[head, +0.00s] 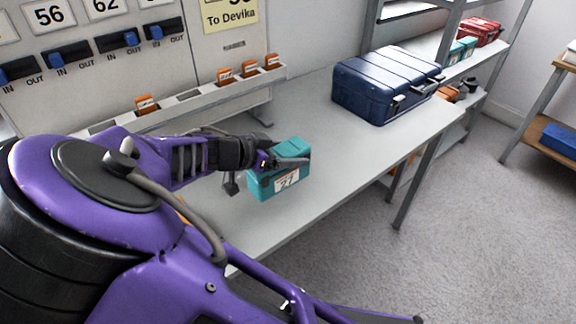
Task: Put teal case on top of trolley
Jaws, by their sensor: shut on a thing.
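The teal case (264,184) is a small box with a white label that seems to read 27. It is over the pale bench top (330,135), near its front edge; I cannot tell whether it touches the bench. My gripper (288,161) reaches in from the left and is shut on the upper part of the teal case. The fingers are partly hidden by the arm's end. A wood-topped stand (567,66) is cut off at the right edge; I cannot tell whether it is the trolley.
A large navy case (375,92) stands on the bench to the right. Behind it, a metal shelf holds a red case (482,31) and smaller teal cases (457,50). A panel with switches and orange tags (147,104) stands at the left. Grey carpet (460,220) is clear at right.

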